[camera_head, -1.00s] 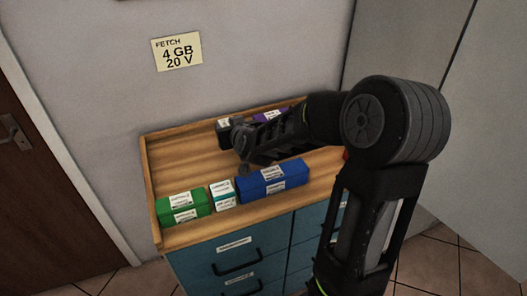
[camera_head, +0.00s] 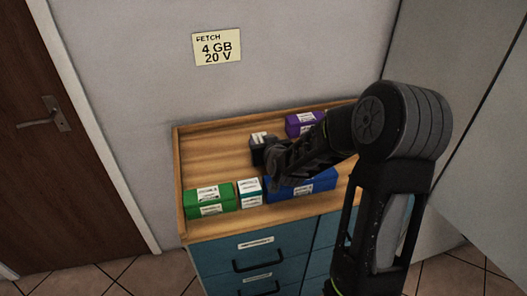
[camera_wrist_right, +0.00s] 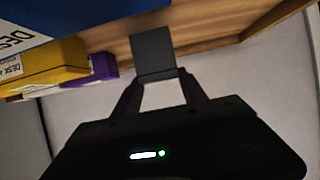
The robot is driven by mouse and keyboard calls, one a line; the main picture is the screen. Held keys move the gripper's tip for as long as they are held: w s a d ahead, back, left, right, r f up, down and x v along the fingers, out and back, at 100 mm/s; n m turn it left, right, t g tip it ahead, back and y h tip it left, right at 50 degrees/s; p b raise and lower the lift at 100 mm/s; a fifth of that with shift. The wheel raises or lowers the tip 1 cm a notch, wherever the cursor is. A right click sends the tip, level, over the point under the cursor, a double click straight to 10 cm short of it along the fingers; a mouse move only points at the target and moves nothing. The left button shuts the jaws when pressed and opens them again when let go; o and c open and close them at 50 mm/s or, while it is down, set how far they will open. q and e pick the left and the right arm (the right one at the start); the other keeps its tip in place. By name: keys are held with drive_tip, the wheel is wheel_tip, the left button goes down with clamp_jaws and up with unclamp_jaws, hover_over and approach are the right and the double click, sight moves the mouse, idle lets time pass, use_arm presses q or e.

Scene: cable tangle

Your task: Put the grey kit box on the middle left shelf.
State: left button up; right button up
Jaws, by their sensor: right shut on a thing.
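The grey kit box (camera_head: 257,152) shows in the head view as a small dark box with a white label on top, above the wooden top of the drawer cabinet. My right gripper (camera_head: 275,163) is at its right side and partly hides it. In the right wrist view, the dark grey box (camera_wrist_right: 153,50) sits between the two fingers of my right gripper (camera_wrist_right: 163,82), which is shut on it. I cannot tell whether it touches the wood. The middle left shelf and my left gripper are not in view.
The cabinet top (camera_head: 205,153) has raised wooden edges. Along its front stand a green box (camera_head: 209,199), a white and teal box (camera_head: 249,191) and a blue box (camera_head: 318,183). A purple box (camera_head: 302,123) is behind. A yellow box (camera_wrist_right: 45,65) shows in the wrist view.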

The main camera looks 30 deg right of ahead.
wheel_tip(320, 180, down, 4)
drive_tip(key=shift+r, duration=0.2)
drive_tip(key=shift+f, duration=0.1)
drive_tip(key=shift+f, duration=0.15)
drive_tip(key=o, duration=1.4)
drive_tip(key=shift+o, duration=0.2)
drive_tip(key=shift+r, duration=0.2)
